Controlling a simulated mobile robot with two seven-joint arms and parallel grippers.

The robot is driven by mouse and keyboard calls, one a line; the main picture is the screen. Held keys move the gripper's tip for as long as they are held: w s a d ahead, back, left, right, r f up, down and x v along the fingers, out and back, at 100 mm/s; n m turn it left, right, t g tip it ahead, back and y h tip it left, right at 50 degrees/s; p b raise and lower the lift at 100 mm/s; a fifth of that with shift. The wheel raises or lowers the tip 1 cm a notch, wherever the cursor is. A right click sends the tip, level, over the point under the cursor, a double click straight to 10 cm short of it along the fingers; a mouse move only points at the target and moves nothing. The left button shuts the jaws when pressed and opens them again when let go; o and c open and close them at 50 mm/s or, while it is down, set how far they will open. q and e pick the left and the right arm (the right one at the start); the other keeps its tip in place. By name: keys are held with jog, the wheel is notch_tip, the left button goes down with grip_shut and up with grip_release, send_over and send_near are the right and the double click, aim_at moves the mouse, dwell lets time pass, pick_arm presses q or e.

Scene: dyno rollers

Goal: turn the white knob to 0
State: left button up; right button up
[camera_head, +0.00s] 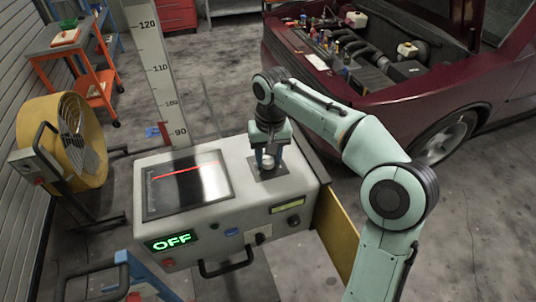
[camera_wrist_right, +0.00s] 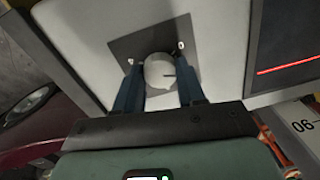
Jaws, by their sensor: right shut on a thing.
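The white knob (camera_head: 268,162) sits on a dark square plate on top of the grey console (camera_head: 207,268). The scale markings around the knob are too small to read. My left gripper is in neither view.
The console has a dark screen (camera_head: 186,184) with a red line and a green display reading OFF (camera_head: 170,241). A tall ruler-like post (camera_head: 158,72) rises behind it. A yellow fan (camera_head: 62,140) stands left, a dark red car (camera_head: 375,90) right.

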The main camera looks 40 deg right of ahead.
aim_at(269, 157)
jog(key=n+p, duration=0.1)
jog(key=n, duration=0.3)
jog(key=shift+r+n, duration=0.1)
jog(key=shift+n, duration=0.3)
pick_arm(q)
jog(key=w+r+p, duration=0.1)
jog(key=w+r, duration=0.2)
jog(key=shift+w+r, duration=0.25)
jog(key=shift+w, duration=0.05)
pick_arm(e)
jog(key=n, duration=0.4)
jog(key=shift+n, duration=0.4)
pick_arm(q)
jog(key=shift+p, duration=0.3)
pick_arm(e)
jog(key=o, duration=1.1)
jog(key=shift+c, duration=0.2)
jog(key=shift+r, duration=0.3)
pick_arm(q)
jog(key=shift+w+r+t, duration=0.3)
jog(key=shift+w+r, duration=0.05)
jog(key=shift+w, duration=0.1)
pick_arm(e)
notch_tip(269, 157, up, 13)
jog(key=shift+w+d+f, duration=0.15)
jog(key=shift+d+f, duration=0.05)
jog(key=shift+d, duration=0.05)
